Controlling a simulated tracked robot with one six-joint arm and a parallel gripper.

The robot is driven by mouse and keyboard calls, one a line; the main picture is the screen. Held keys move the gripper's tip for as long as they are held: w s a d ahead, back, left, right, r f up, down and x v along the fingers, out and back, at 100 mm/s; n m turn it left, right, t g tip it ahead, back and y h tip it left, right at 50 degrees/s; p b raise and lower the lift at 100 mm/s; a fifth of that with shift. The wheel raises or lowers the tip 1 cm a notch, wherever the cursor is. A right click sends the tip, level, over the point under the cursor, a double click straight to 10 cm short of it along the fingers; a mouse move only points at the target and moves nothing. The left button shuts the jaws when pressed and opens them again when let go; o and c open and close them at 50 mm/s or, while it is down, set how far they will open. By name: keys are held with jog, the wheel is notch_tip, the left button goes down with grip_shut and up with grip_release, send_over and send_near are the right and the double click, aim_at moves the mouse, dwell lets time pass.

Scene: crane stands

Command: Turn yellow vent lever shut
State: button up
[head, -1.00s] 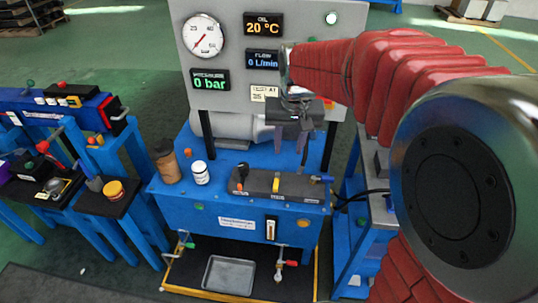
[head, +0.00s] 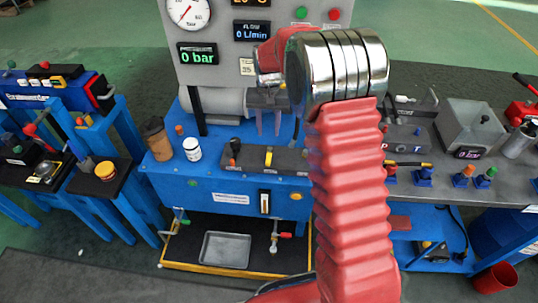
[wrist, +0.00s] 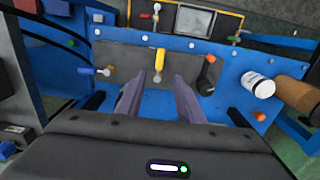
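The yellow vent lever (head: 268,158) sits on a dark grey valve block (head: 290,159) on the blue bench. In the wrist view the lever (wrist: 160,60) runs up and down in the picture, on the middle of the block (wrist: 125,62). My gripper (head: 268,124) hangs above the bench behind the block, pointing down. In the wrist view my gripper (wrist: 159,77) is open and empty. Its two purple fingers stand apart, with the lever showing between and beyond their tips. No contact with the lever shows.
A black-handled lever (wrist: 207,75) and a blue-handled lever (wrist: 88,70) flank the yellow one on the block. A white jar (head: 192,149) and a brown cup (head: 157,138) stand to the left. The gauge panel (head: 220,72) rises behind.

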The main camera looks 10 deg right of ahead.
aim_at(269, 157)
dwell(0.3)
notch_tip(269, 157, down, 14)
jog(key=shift+r, duration=0.1)
dwell(0.7)
jog(key=shift+c, duration=0.6)
grip_shut()
jog(key=shift+d, duration=0.2)
jog(key=shift+a, duration=0.2)
